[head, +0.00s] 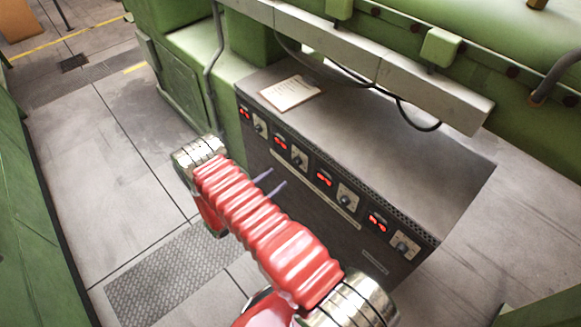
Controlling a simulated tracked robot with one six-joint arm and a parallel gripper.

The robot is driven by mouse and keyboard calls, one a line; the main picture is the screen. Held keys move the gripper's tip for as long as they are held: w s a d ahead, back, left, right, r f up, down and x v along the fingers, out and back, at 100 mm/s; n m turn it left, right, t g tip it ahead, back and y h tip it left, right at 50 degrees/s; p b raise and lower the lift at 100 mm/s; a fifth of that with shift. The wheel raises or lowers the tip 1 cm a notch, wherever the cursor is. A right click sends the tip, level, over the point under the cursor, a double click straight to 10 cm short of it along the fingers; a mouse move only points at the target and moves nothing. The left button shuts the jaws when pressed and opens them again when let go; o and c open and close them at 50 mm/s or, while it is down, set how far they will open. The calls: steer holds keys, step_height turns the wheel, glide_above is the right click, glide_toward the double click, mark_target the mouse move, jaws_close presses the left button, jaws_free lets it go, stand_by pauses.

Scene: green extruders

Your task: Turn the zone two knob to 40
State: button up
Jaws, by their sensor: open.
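A dark control box (375,265) stands in the middle with a row of several knobs, each beside a red lit display. Counting from the left, the second knob (299,157) sits on a pale plate beside its display (279,140). The zone labels, readings and knob settings are too small to read, so I cannot confirm which is zone two. My gripper (271,183) shows as two thin purple fingers, open and apart, in front of the panel, below and left of the second knob. Nothing shows between them. My red arm hides the gripper's base and part of the lower panel.
A paper sheet (290,93) lies on the box top. A grey cable duct (420,85) with a hanging black cable (400,105) runs above the box at the back. Green machinery (175,70) stands behind and left. The tiled floor (110,170) at left is clear.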

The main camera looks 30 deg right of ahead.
mark_target(295, 163)
steer(key=d, duration=0.3)
steer(key=w+d, duration=0.1)
steer(key=d, duration=0.2)
steer(key=w+d, duration=0.1)
steer(key=d, duration=0.2)
steer(key=shift+d, duration=0.35)
steer(key=shift+c, duration=0.2)
